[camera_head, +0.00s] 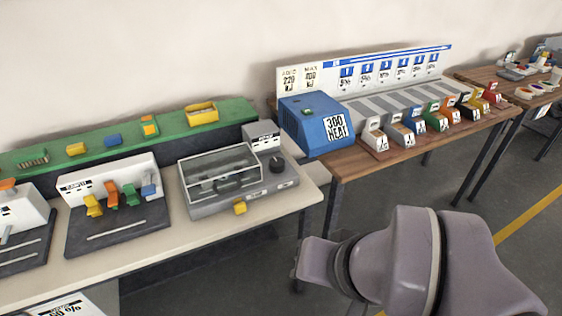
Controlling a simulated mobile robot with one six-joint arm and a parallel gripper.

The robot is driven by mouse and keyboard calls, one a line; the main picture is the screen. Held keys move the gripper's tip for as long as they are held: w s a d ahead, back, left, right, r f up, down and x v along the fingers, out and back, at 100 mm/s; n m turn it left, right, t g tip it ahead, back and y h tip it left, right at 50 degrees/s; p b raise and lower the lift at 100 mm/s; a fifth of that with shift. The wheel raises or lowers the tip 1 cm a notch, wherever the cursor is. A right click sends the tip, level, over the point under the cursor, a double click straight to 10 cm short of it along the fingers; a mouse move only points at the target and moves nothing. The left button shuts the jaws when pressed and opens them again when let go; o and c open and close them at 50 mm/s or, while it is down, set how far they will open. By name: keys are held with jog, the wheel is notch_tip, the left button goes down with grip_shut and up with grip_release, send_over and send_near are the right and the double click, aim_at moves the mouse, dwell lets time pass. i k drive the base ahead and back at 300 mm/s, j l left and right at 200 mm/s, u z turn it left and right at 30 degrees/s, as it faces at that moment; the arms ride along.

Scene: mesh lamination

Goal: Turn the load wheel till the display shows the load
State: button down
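I cannot single out the load wheel for certain. A dark round knob (277,164) sits on the right end of a grey machine with a clear cover (222,168) on the left bench. A blue machine (302,108) stands on the wooden table, with a white panel (335,127) on its front that seems to read "300" over a word like "HEAT". A small dark knob shows on its top. My purple-grey arm reaches in from the lower right. Its end, my gripper (299,270), is low in front of the tables, apart from both machines; its fingers cannot be made out.
Several coloured bins (420,122) stand in a row right of the blue machine, before a white sign board (390,70). A block with coloured levers (117,205) is on the left bench. Grey floor (480,200) with a yellow line is open at right.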

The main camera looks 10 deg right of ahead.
aim_at(276, 164)
jog(key=i+l, duration=0.3)
jog(key=i, duration=0.2)
jog(key=i+l, duration=0.35)
jog(key=i, duration=0.15)
